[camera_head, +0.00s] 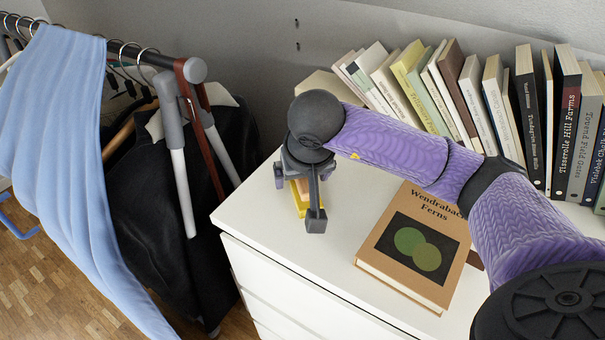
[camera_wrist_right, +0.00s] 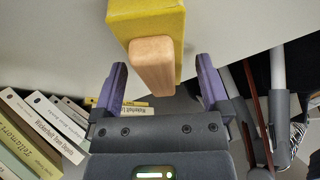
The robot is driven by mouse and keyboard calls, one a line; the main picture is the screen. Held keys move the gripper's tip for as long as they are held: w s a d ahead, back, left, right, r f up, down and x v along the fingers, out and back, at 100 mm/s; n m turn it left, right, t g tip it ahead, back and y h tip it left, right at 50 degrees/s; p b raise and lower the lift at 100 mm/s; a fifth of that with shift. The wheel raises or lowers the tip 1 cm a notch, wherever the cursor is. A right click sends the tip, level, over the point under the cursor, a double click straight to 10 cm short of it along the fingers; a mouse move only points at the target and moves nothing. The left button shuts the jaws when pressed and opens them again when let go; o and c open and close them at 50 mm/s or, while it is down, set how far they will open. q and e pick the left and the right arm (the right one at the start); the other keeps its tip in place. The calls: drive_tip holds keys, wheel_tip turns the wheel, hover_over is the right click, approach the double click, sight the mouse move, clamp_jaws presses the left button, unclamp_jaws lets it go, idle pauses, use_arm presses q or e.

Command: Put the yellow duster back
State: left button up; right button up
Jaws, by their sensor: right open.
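The yellow duster (camera_wrist_right: 145,18) lies on the white dresser top (camera_head: 258,203). In the wrist view it shows as a yellow block with a light wooden handle (camera_wrist_right: 152,65). My right gripper (camera_wrist_right: 161,70) is open, with its purple-lined fingers on either side of the handle and visible gaps to it. In the head view my right gripper (camera_head: 298,198) is over the duster near the left part of the dresser top. Only a small yellow piece of the duster (camera_head: 301,207) shows there; the gripper hides the rest. My left gripper is in neither view.
A brown book (camera_head: 375,255) lies flat to the right of the gripper. A row of upright books (camera_head: 470,85) stands along the back. A clothes rack with a blue cloth (camera_head: 60,120) and dark garments stands to the left, beyond the dresser edge.

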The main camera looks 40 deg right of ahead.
drive_tip(key=p+v, duration=0.5)
drive_tip(key=v, duration=0.7)
drive_tip(key=shift+p, duration=0.3)
drive_tip(key=shift+s+r, duration=0.1)
